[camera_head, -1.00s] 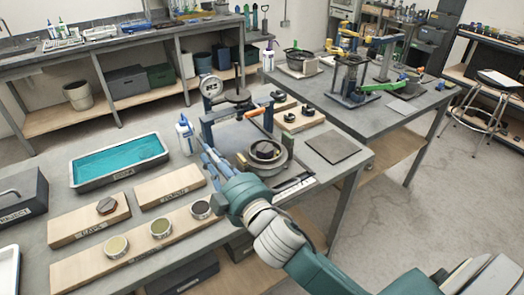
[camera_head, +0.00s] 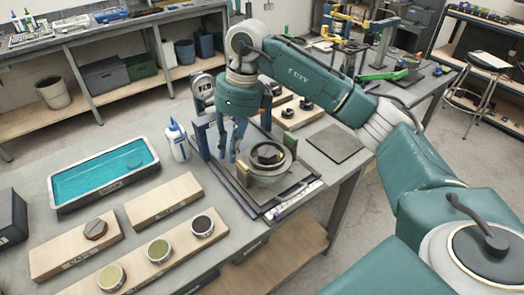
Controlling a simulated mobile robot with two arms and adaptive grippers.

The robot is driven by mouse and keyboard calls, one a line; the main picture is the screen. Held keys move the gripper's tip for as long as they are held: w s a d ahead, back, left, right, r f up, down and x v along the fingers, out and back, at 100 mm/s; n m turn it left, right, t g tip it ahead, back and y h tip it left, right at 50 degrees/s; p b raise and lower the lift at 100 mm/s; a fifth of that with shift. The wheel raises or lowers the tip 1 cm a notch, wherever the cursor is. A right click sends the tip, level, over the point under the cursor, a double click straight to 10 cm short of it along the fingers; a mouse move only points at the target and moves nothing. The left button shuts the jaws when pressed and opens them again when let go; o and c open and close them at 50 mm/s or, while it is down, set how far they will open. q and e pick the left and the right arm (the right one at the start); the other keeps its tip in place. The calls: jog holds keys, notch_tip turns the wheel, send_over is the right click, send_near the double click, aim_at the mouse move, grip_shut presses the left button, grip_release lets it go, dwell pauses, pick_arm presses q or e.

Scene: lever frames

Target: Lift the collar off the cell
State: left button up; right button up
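My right gripper (camera_head: 231,154) points down just left of the cell, in front of the press. Its two blue fingers are apart with nothing between them, and it does not appear to touch the cell or collar. My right arm hides much of the press top. My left gripper is not in view.
Wooden boards (camera_head: 163,199) and several small round tins (camera_head: 159,251) lie in front. A flat grey plate (camera_head: 335,143) lies right of the press.

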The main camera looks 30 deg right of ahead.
jog(key=d+r+m+h, duration=0.1)
jog(key=d+r+h, duration=0.15)
jog(key=d, duration=0.55)
jog(key=p, duration=0.1)
send_over(259, 169)
jog(key=f, duration=0.5)
jog(key=shift+w+a, duration=0.15)
jog(key=shift+a, duration=0.05)
jog(key=f, duration=0.1)
jog(key=f+p, duration=0.1)
jog(key=f, duration=0.1)
jog(key=f+p, duration=0.1)
jog(key=f, duration=0.1)
jog(key=shift+s+d, duration=0.15)
jog(key=shift+s, duration=0.1)
jog(key=shift+f, duration=0.4)
grip_shut()
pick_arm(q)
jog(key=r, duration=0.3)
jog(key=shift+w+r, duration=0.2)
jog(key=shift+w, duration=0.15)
pick_arm(e)
jog(key=shift+w, duration=0.1)
jog(key=shift+r, duration=0.2)
